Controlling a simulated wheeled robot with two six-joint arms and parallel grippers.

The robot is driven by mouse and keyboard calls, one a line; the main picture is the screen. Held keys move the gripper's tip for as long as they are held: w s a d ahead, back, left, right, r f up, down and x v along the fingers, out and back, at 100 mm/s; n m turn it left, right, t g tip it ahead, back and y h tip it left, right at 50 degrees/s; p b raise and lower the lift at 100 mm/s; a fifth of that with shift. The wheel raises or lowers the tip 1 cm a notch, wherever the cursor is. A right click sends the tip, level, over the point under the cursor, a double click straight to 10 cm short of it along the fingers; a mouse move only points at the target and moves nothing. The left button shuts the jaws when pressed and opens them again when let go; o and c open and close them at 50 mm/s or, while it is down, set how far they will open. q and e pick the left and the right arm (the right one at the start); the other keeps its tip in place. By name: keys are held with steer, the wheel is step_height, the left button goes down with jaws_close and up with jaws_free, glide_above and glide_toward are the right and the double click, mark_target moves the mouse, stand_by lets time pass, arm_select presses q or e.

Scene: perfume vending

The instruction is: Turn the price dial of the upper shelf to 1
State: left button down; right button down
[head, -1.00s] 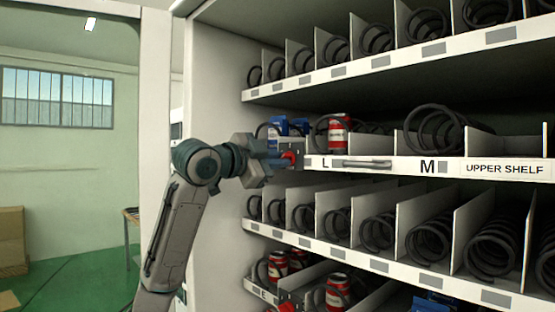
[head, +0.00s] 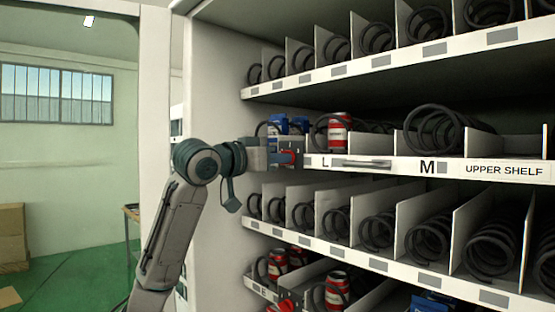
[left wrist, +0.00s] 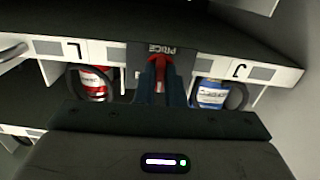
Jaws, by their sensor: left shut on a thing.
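The upper shelf carries a white front strip with the label "UPPER SHELF" (head: 505,169) at the right. In the left wrist view, the red price dial (left wrist: 159,62) is on a dark panel marked PRICE (left wrist: 160,49), which appears upside down. My left gripper (left wrist: 160,78) is shut on the dial, with one finger on each side of it. In the head view, my left gripper (head: 289,159) is at the left end of the shelf strip and largely hides the dial. The dial's number setting cannot be read. My right gripper is not in view.
Coil rows fill the shelves above and below. The cabinet's side wall (head: 215,80) is at the left.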

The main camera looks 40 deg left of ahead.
arm_select(q)
steer(key=n+b, duration=0.1)
steer(key=n, duration=1)
steer(key=shift+n+b, duration=0.3)
steer(key=shift+n, duration=0.1)
stand_by(0.3)
steer(key=c, duration=1.5)
jaws_free()
